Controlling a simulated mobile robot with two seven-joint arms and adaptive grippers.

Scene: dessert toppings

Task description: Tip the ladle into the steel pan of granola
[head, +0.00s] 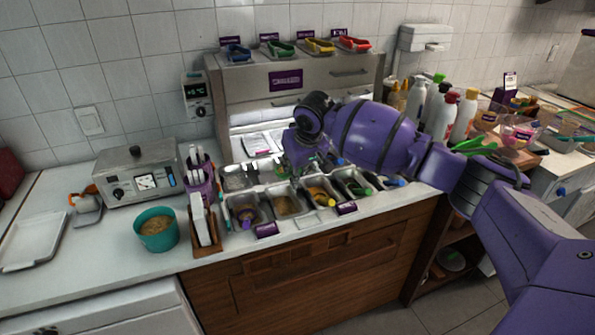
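My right gripper (306,160) is low over the rear part of the row of steel pans, with its arm coming in from the right. Its fingers are small and dark here, so I cannot tell whether they are open or hold anything. A steel pan (288,205) with a thin tan layer stands in the front row. The pan to its right (318,192) has brown-orange contents and a yellow-handled utensil (328,201). I cannot tell which pan holds the granola. No ladle is clearly recognisable. My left gripper is out of view.
A teal bowl (157,230) of tan crumbs stands left of a wooden holder (204,234). A steel warmer box (140,175) is behind them. Several bottles (443,115) stand to the right, behind my arm. The counter's front left is mostly clear.

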